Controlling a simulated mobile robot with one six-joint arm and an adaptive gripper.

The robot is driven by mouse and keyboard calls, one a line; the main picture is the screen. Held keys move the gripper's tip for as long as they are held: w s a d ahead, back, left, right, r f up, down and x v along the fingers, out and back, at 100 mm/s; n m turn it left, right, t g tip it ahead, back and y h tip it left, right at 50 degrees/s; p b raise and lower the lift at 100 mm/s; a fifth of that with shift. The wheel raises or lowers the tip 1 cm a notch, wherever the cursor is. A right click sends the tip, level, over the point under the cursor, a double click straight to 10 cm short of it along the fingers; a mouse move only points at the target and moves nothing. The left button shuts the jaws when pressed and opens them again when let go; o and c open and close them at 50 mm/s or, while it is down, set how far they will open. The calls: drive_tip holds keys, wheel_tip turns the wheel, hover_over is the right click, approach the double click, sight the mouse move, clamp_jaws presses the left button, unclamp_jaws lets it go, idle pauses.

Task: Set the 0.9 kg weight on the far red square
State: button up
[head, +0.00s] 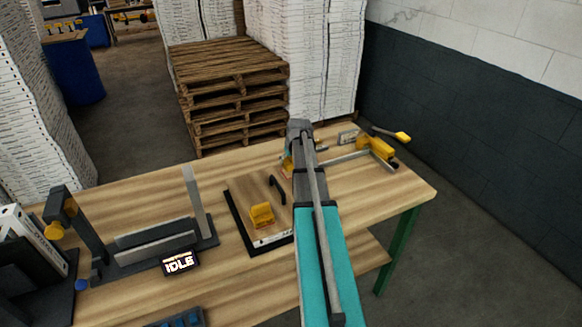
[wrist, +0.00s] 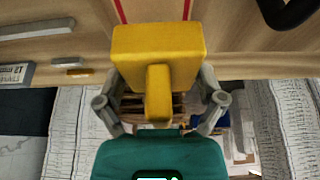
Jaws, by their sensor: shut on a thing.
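A yellow weight (wrist: 158,50) with a grip bar fills the middle of the wrist view. My gripper (wrist: 160,100) is shut on it, one grey finger on each side of the bar. I can read no mass on it. Two red lines (wrist: 187,10) of a square on the wood show just beyond it; the weight hides the rest. I cannot tell whether it touches the wood. In the head view my arm mostly hides the gripper and held weight. Another yellow weight (head: 262,214) sits on the near part of a dark-edged wooden board (head: 240,190).
A black handle (head: 277,188) stands on the board, left of my arm. A yellow-handled clamp (head: 377,150) is at the table's far right. A grey fixture (head: 155,243) and a display reading IDLE (head: 180,262) are at left. Pallets (head: 230,90) stand behind the table.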

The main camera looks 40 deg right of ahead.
sight(291, 166)
drive_tip(key=shift+w+d+f+b, duration=0.25)
drive_tip(key=shift+d+f+b, duration=0.1)
drive_tip(key=shift+f+b, duration=0.2)
drive_tip(key=shift+a+f+b, duration=0.1)
drive_tip(key=shift+f+b, duration=1.15)
drive_tip(key=shift+f, duration=0.1)
drive_tip(key=shift+f, duration=0.1)
drive_tip(key=o, duration=1)
drive_tip(key=shift+s, duration=0.1)
drive_tip(key=p+v, duration=1.1)
drive_tip(key=v, duration=0.1)
drive_tip(key=shift+a, duration=0.1)
